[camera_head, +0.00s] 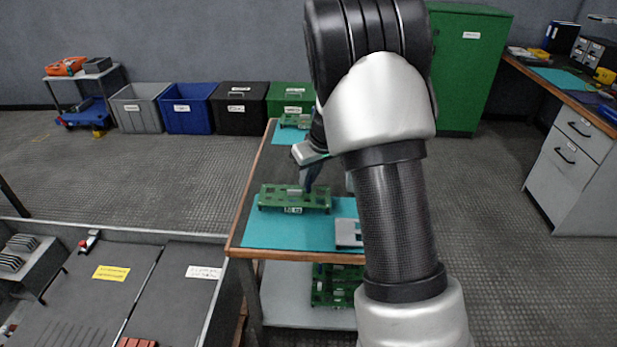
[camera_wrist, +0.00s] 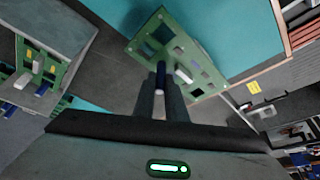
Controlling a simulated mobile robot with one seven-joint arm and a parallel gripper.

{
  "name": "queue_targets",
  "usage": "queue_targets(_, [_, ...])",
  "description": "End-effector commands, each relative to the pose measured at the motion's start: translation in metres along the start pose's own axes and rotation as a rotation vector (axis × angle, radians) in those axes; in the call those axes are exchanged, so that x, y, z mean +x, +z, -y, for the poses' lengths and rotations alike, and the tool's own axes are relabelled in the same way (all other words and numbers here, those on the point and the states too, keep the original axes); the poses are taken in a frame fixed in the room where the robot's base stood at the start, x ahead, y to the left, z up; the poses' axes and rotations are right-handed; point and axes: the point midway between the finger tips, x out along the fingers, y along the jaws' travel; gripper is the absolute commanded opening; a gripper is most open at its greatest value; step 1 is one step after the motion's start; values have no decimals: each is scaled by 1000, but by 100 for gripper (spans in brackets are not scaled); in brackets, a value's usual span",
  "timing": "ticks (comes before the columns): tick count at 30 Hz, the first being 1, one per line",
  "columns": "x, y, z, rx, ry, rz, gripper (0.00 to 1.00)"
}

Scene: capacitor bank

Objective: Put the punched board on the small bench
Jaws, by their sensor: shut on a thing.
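The punched board (camera_head: 275,197) is a green plate with holes, low over the teal mat near the front of the small bench (camera_head: 300,257). I cannot tell whether it rests on the mat or hangs just above it. My gripper (camera_head: 306,188) comes down on the board from behind, partly hidden by my arm. In the wrist view, my gripper (camera_wrist: 162,88) has its fingers close together at the edge of the board (camera_wrist: 205,75), shut on it. The board looks tilted in that view, with teal surface behind it.
A grey-white piece (camera_head: 348,232) lies on the mat to the right, partly behind my arm. Another green board (camera_head: 293,121) is at the bench's far end. More green boards (camera_head: 330,287) sit on the lower shelf. A walled grey tray area (camera_head: 70,290) is at left.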

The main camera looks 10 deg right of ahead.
Motion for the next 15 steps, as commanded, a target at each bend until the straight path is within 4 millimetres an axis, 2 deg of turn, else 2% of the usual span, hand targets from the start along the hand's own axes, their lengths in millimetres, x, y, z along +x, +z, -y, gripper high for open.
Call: queue_targets(15, [8,3,0,0,0,-1,0])
